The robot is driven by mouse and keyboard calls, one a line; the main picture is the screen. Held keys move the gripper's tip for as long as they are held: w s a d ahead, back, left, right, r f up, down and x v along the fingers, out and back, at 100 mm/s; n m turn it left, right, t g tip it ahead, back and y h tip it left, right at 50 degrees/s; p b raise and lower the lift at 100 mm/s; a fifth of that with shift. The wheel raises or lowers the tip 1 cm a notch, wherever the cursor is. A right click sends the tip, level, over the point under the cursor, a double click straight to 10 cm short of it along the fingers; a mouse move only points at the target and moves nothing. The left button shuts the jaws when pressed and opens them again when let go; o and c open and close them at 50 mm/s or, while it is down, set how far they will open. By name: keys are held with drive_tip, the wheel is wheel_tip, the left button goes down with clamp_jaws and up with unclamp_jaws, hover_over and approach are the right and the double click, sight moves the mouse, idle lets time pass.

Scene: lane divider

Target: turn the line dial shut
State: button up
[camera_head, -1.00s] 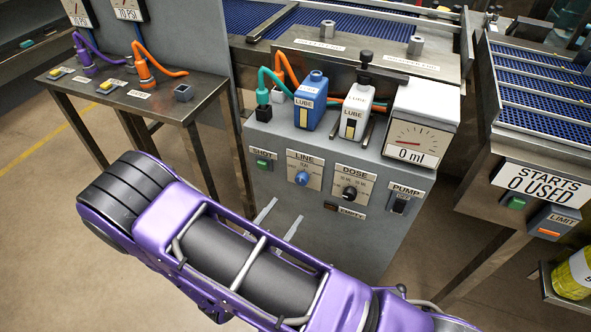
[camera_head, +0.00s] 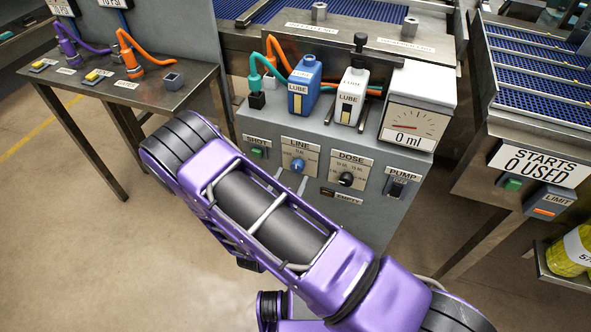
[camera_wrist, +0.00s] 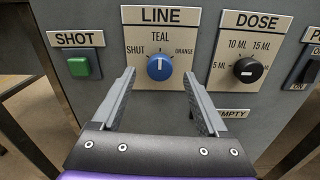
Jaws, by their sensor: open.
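The blue LINE dial (camera_wrist: 159,67) sits on a beige plate marked SHUT at left, TEAL at top and ORANGE at right. Its white pointer line stands upright, at TEAL. The dial also shows in the head view (camera_head: 298,166), on the grey cabinet front. My gripper (camera_wrist: 161,85) is open in the wrist view, with one finger to each side and lower than the dial. The fingers appear apart from it, and nothing is between them. In the head view my purple arm covers most of the gripper; only part of the fingers shows below the dial.
Right of the dial is the black DOSE knob (camera_wrist: 248,70); left is the green SHOT button (camera_wrist: 79,66). The PUMP switch (camera_head: 397,187) is farther right. Blue (camera_head: 302,88) and white (camera_head: 351,95) LUBE bottles stand on the cabinet top beside a gauge (camera_head: 414,125) reading 0 ml.

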sight(296, 169)
drive_tip(key=shift+x, duration=2)
clamp_jaws()
